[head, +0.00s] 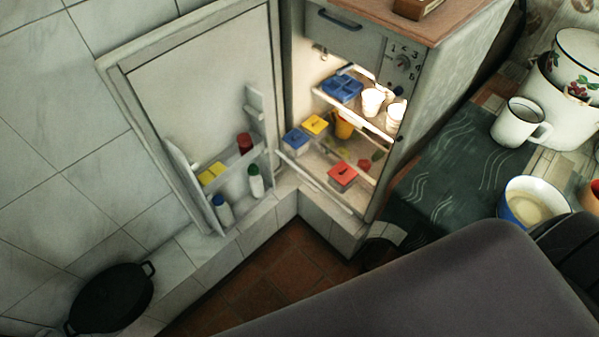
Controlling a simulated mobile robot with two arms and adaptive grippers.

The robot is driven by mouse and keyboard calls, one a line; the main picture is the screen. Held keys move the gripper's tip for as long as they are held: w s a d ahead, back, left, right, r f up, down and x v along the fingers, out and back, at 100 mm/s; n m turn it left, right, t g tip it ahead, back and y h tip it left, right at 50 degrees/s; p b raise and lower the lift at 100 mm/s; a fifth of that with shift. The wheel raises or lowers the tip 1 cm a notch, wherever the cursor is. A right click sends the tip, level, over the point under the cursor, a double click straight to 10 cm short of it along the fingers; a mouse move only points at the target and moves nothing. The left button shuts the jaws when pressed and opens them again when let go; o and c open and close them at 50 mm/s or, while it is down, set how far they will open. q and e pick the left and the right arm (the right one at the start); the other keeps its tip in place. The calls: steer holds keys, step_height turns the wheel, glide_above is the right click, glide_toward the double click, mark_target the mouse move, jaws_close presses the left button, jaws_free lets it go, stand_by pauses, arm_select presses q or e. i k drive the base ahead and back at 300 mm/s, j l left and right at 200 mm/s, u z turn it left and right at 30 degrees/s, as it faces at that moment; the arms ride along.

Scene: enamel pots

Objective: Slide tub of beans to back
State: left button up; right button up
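The open fridge holds several tubs, and I cannot tell which one has beans. A blue-lidded tub (342,88) sits on the upper shelf, left of two white cups (371,102). A yellow-lidded tub (315,124) and a blue-lidded tub with pale sides (296,140) sit lower at the left, near the front. A red-lidded tub (342,176) sits low in the fridge near the front edge. An orange-yellow container (344,125) stands behind, partly hidden by the shelf. Neither gripper shows; a dark grey part of my body fills the lower right.
The fridge door (195,85) stands wide open at the left, with bottles and tubs in its racks. A black pan (110,298) lies lower left. At the right, a dark cloth (455,165) carries a white mug (518,122) and a bowl (533,203).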

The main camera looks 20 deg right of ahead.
mark_target(338, 188)
steer(key=z, duration=1.1)
